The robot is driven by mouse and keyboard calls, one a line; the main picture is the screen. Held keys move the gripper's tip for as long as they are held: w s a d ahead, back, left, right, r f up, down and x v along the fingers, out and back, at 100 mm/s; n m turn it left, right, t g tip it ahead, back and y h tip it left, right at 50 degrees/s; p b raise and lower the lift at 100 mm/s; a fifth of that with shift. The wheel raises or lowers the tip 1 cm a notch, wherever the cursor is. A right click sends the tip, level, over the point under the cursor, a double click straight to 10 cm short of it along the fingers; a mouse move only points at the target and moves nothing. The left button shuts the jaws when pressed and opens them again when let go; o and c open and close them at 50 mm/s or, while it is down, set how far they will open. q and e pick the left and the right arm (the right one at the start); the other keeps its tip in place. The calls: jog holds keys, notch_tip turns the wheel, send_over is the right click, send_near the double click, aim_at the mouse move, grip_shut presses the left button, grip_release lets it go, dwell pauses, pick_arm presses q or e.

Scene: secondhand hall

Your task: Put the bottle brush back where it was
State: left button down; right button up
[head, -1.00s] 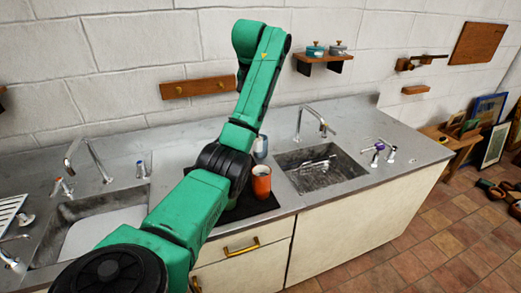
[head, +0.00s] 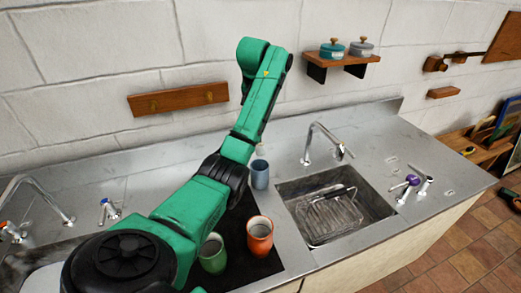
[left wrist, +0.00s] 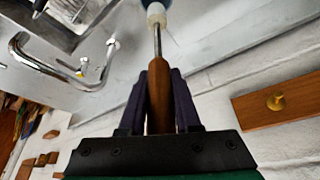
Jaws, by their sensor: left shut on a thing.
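My left gripper (left wrist: 159,80) is shut on the brown wooden handle (left wrist: 159,100) of the bottle brush. In the left wrist view its thin metal shaft (left wrist: 157,42) runs up to a white part (left wrist: 156,13) near the top edge. Something blue lies beyond that, cut off by the frame. In the head view my left arm hides the gripper and handle. A small pale piece (head: 260,150) shows just above the blue-grey cup (head: 260,175); I cannot tell whether the brush is inside that cup. My right gripper is not in view.
An orange cup (head: 260,240) and a green cup (head: 212,256) stand on the black mat (head: 240,262). The right sink (head: 295,187) holds a wire rack (head: 330,215), with a tap (head: 325,140) behind. A wooden rail (head: 178,99) and a shelf (head: 339,58) are on the wall.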

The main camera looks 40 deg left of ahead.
aim_at(260, 147)
pick_arm(q)
jog(key=f, duration=0.1)
jog(key=s+f+p, duration=0.1)
jog(key=d+f, duration=0.1)
jog(key=f, duration=0.1)
jog(key=shift+s, duration=0.15)
jog(key=x, duration=0.2)
jog(key=p+x, duration=0.1)
jog(key=x, duration=0.3)
jog(key=shift+s+a+f, duration=0.1)
jog(key=shift+s+f, duration=0.15)
jog(key=shift+f, duration=0.1)
jog(key=f, duration=0.1)
jog(key=f+p, duration=0.1)
jog(key=f, duration=0.1)
jog(key=shift+s+d+f+p, duration=0.2)
jog(key=shift+s+d+p, duration=0.1)
jog(key=shift+p, duration=0.1)
jog(key=shift+a+f, duration=0.1)
jog(key=shift+f, duration=0.15)
jog(key=c, duration=0.6)
grip_release()
jog(key=shift+w+f, duration=0.1)
jog(key=shift+w, duration=0.05)
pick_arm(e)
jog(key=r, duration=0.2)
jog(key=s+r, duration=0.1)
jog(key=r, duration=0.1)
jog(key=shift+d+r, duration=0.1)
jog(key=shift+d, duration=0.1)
